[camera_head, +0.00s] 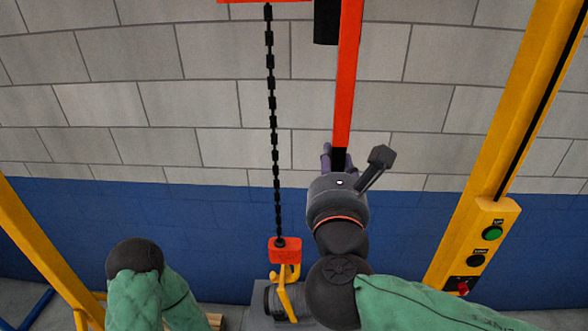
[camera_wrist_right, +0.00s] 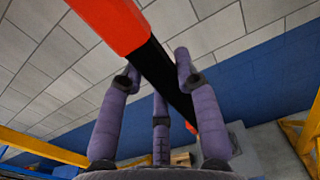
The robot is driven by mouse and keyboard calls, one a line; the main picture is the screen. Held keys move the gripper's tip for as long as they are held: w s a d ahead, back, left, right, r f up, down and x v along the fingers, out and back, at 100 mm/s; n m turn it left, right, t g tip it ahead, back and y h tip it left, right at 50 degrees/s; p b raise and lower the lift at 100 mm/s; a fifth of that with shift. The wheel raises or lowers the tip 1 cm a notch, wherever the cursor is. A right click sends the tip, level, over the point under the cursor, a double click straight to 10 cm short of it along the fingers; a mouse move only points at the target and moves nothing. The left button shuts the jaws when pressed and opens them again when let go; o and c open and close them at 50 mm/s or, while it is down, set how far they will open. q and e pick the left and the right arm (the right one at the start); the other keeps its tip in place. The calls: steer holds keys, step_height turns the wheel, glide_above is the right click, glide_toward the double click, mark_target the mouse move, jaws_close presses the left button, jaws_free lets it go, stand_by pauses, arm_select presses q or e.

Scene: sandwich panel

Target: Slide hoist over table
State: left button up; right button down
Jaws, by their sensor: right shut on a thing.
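The hoist's red bar (camera_head: 347,80) hangs down from the top of the head view and ends in a black grip. My right gripper (camera_head: 334,160) is at the bar's lower end. In the right wrist view its purple fingers (camera_wrist_right: 160,95) close around the black grip (camera_wrist_right: 168,78), below the red part. A black chain (camera_head: 272,120) hangs left of the bar, down to a red block (camera_head: 285,250) with a yellow hook (camera_head: 288,285). The hook is at a grey cylindrical thing (camera_head: 262,298), partly hidden by my right arm. The table cannot be made out. My left gripper is not visible; only my left arm shows at bottom left.
A yellow post (camera_head: 500,130) with a control box (camera_head: 478,248) bearing green, black and red buttons stands at right. A yellow beam (camera_head: 40,250) slants at left. A block wall, grey above and blue below, is behind.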

steer(key=shift+d, duration=0.95)
steer(key=c, duration=0.9)
jaws_free()
steer(key=shift+d, duration=0.35)
steer(key=shift+a, duration=0.35)
steer(key=s, duration=1.2)
steer(key=shift+a, duration=0.15)
